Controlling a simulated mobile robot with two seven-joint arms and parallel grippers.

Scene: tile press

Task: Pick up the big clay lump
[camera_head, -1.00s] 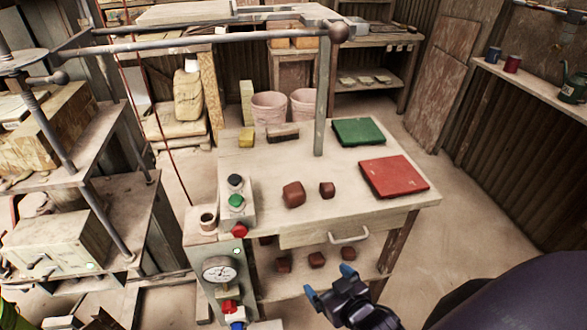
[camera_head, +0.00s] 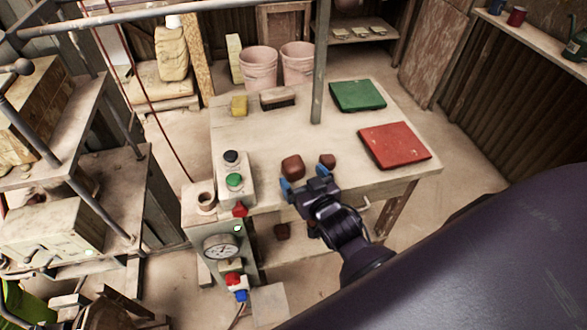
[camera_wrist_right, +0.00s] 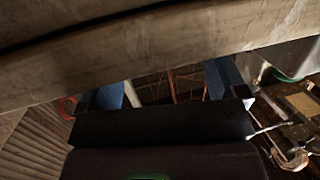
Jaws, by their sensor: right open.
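The big clay lump (camera_head: 292,167) is a reddish-brown block on the worktable, near its front edge. A smaller clay lump (camera_head: 328,161) lies just right of it. My right gripper (camera_head: 304,178) has blue fingertips, spread apart, at the table's front edge just in front of the big lump. Nothing shows between its fingers. In the right wrist view the open fingers (camera_wrist_right: 165,90) are below a pale wooden edge that fills the top; no lump shows there. My left gripper is not in view.
A red tile (camera_head: 395,146) and a green tile (camera_head: 357,95) lie on the table's right side. A control box (camera_head: 234,180) with buttons stands at the left front. A metal post (camera_head: 317,75) rises behind the lumps. A yellow sponge (camera_head: 239,105) and a brush (camera_head: 278,98) lie at the back.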

